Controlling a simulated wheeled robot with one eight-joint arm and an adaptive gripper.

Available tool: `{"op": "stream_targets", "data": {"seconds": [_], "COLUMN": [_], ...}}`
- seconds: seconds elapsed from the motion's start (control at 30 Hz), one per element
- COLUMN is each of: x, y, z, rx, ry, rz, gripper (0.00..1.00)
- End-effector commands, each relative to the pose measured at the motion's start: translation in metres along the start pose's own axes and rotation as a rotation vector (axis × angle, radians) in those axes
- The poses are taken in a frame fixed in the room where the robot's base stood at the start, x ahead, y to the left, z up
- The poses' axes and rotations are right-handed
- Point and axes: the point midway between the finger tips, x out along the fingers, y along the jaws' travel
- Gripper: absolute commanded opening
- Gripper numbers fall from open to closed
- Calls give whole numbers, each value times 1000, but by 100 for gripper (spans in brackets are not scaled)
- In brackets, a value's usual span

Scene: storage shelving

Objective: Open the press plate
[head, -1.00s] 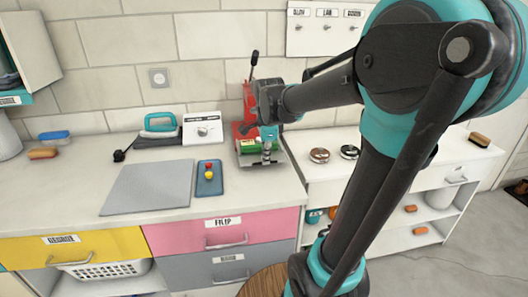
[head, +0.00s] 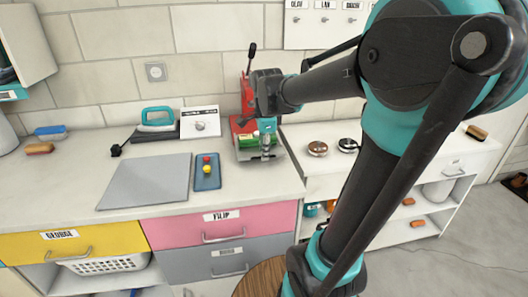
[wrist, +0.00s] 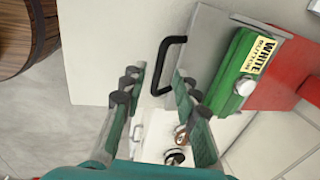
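The red press (head: 245,92) stands on the counter against the wall, with a black lever sticking up. Its grey metal press plate (head: 245,156) is at the front, low on the press. In the wrist view the plate (wrist: 208,45) has a black bar handle (wrist: 166,62) at its edge. A green block (wrist: 240,72) labelled "WHITE BUTTON" sits on the plate. My gripper (head: 267,146) is at the front right of the press, pointing down. In the wrist view my gripper (wrist: 157,88) is open, with the handle showing between its fingers. Contact cannot be told.
Two round metal items (head: 318,149) are on the right counter. A wooden barrel (head: 265,279) stands on the floor in front.

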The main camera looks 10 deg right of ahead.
Motion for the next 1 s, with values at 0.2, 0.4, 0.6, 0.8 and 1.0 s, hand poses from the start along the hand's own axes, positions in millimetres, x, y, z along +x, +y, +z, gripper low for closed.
{"op": "stream_targets", "data": {"seconds": [0.2,0.4,0.6,0.8,1.0], "x": [-36,-75,-101,-110,-111], "y": [0,1,1,1,1], "z": [0,0,0,0,0], "rx": [0,0,0,0,0], "ry": [0,0,0,0,0], "rz": [0,0,1,1,1], "gripper": [30,30,30,30,30]}}
